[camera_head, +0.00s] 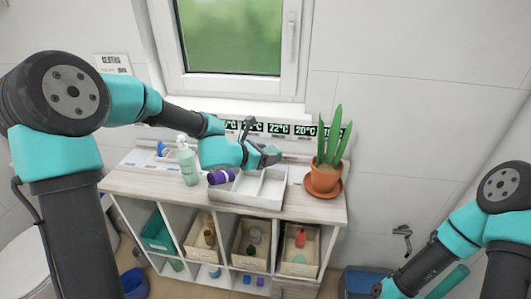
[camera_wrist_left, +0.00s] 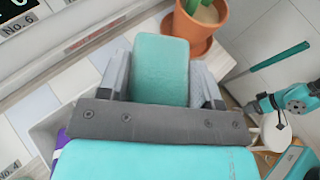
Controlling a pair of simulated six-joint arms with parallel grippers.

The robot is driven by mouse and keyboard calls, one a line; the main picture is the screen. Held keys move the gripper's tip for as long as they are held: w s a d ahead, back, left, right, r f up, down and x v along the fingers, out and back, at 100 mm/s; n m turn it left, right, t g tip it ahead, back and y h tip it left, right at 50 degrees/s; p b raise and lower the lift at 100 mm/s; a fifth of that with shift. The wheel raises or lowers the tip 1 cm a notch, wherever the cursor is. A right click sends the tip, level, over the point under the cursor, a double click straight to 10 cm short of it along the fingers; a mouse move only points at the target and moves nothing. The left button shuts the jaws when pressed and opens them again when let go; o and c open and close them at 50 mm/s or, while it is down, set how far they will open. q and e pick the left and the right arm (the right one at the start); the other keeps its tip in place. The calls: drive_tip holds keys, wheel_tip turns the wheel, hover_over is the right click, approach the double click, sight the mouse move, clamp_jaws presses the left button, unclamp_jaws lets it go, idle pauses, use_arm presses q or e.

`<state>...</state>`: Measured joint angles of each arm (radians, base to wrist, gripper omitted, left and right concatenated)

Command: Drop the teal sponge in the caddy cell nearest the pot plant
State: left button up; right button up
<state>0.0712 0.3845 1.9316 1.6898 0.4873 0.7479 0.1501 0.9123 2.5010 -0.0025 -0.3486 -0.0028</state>
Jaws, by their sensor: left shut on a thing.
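My left gripper (camera_head: 272,155) is above the white caddy (camera_head: 262,201) on the cart top. In the left wrist view the left gripper (camera_wrist_left: 160,85) is shut on the teal sponge (camera_wrist_left: 160,62), which sits between its two grey fingers. In the head view I cannot make out the sponge behind the gripper. The pot plant (camera_head: 326,177) stands right of the caddy in a terracotta pot on a saucer; its pot (camera_wrist_left: 201,22) also shows just beyond the sponge. Dividers split the caddy into cells, partly hidden by my left arm.
A purple bottle (camera_head: 219,176) lies at the caddy's left end. A pale green pump bottle (camera_head: 187,163) stands farther left. Small dark displays (camera_head: 279,129) line the back. Cubbies with bins (camera_head: 250,246) are below. The cart top right of the plant is clear.

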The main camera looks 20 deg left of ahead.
use_arm(q)
drive_tip(key=shift+f, duration=2.8)
drive_tip(key=o, duration=1)
drive_tip(key=shift+a+r, duration=0.1)
drive_tip(key=v, duration=1.7)
drive_tip(key=shift+s+r, duration=0.1)
